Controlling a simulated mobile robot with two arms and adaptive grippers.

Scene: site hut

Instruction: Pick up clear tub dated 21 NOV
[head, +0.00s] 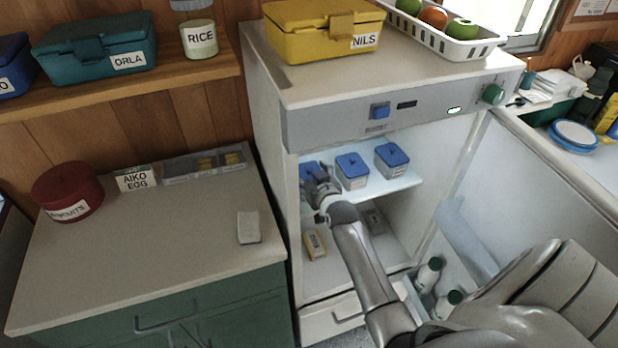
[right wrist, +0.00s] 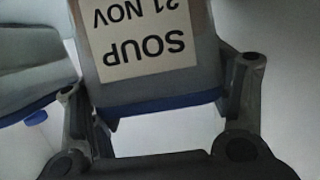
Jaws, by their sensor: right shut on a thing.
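The clear tub dated 21 NOV (right wrist: 140,85) has a blue lid and a white label reading SOUP 21 NOV, upside down in the right wrist view. In the head view the tub (head: 311,169) is at the left end of the fridge's upper shelf, partly hidden by my gripper. My right gripper (head: 322,189) is shut on it, with one finger on each side in the right wrist view (right wrist: 160,90). I cannot tell whether the tub still touches the shelf. My left gripper is not in view.
Two similar blue-lidded tubs, one in the middle (head: 352,170) and one at right (head: 391,159), stand beside it on the shelf. A small tan packet (head: 314,245) lies below. The open fridge door (head: 560,170) is to the right. The left counter (head: 150,240) has free room.

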